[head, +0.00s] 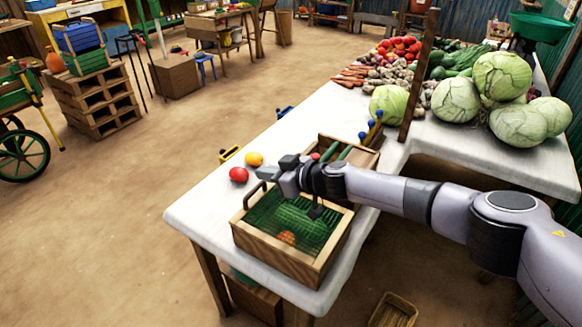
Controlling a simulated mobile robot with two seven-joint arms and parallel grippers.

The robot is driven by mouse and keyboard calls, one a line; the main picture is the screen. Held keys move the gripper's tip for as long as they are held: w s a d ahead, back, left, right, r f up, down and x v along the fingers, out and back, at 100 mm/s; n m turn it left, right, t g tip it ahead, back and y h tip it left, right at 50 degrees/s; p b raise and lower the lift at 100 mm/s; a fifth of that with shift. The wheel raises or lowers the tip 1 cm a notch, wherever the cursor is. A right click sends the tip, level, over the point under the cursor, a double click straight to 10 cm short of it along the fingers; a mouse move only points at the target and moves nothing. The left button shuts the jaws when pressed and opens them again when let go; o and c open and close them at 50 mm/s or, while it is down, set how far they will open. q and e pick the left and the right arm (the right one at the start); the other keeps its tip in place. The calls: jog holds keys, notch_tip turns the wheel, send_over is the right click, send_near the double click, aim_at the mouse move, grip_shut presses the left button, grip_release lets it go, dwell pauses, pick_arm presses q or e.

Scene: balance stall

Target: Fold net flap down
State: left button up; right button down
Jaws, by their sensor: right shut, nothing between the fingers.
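A wooden crate (303,268) stands near the front end of the white table. A green net flap (268,212) stretches across the crate's opening, and I cannot tell whether it lies fully flat. Under the net are a green rounded thing and an orange thing (287,238). A dark handle (250,190) shows at the crate's left end. My right gripper (276,168) is shut and empty, above the crate's back edge. My arm and wrist hide part of the crate's back right side. My left gripper is not in view.
A second wooden box (368,158) stands behind my wrist. Cabbages (455,100) and other vegetables fill the back right, beside a wooden post (418,75).

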jog(key=s+d+r, duration=0.4)
jog(key=d, duration=0.1)
jog(key=shift+d+r, duration=0.25)
jog(key=shift+r, duration=0.1)
